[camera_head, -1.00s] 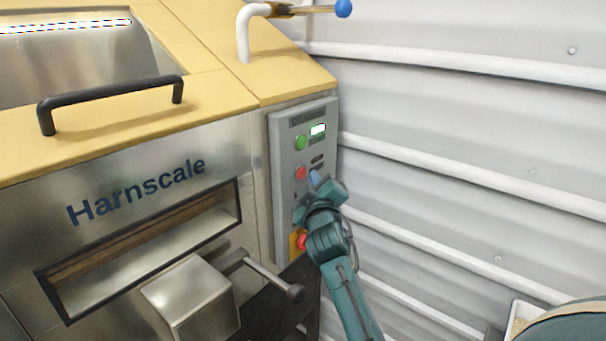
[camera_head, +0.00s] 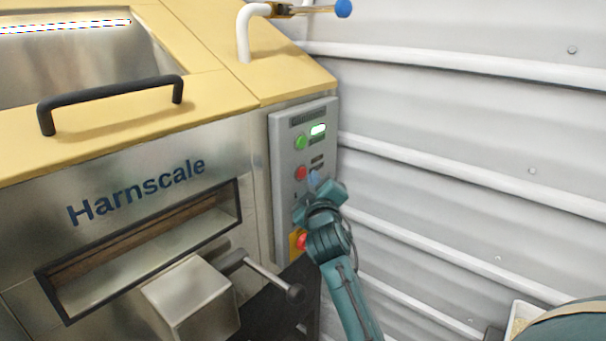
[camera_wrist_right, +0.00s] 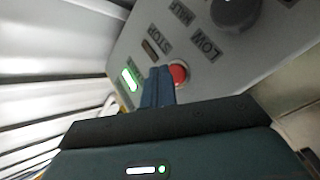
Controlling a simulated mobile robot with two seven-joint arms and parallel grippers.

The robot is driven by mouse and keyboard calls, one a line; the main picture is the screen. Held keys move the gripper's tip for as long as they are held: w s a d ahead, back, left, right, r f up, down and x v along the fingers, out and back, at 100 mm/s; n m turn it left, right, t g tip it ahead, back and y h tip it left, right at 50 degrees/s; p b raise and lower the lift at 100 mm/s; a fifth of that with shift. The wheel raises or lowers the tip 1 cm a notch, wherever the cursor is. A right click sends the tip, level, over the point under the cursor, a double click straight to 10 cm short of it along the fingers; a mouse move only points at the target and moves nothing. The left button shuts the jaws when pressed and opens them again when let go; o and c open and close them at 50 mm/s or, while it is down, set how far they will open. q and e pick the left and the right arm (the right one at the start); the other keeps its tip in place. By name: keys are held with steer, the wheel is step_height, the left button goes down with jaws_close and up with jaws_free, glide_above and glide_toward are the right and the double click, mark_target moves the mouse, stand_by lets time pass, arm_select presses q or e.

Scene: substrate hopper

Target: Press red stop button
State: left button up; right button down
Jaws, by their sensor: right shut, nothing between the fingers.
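The red stop button (camera_head: 301,172) is a small round button on the grey control panel (camera_head: 287,205), below a green button (camera_head: 300,142). In the right wrist view the red button (camera_wrist_right: 179,74) shows beside the STOP label, partly hidden by my fingers. My right gripper (camera_head: 314,178) is shut and empty, its blue fingertips just right of and slightly below the red button in the head view. The fingertips (camera_wrist_right: 160,84) overlap the button's edge in the wrist view; I cannot tell whether they touch it. My left gripper is not in view.
A lit green lamp (camera_head: 318,129) is beside the green button; the lamp (camera_wrist_right: 150,48) by STOP is dark. A larger red button (camera_head: 302,241) on yellow sits lower, partly behind my right arm. A dark knob (camera_wrist_right: 233,10) is nearby. A corrugated wall (camera_head: 460,150) stands right.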

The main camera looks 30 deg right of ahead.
steer(key=shift+w, duration=0.15)
steer(key=shift+w+a, duration=0.2)
steer(key=shift+w, duration=0.05)
steer(key=shift+w+a, duration=0.15)
steer(key=shift+w, duration=0.25)
stand_by(0.6)
steer(key=shift+s, duration=0.1)
steer(key=shift+s+d+p, duration=0.3)
steer(key=shift+s+p, duration=0.1)
steer(key=shift+s, duration=0.3)
steer(key=s+p, duration=0.1)
steer(key=s+d, duration=0.1)
steer(key=s, duration=0.1)
steer(key=s+d+p, duration=0.1)
steer(key=shift+s+p, duration=0.3)
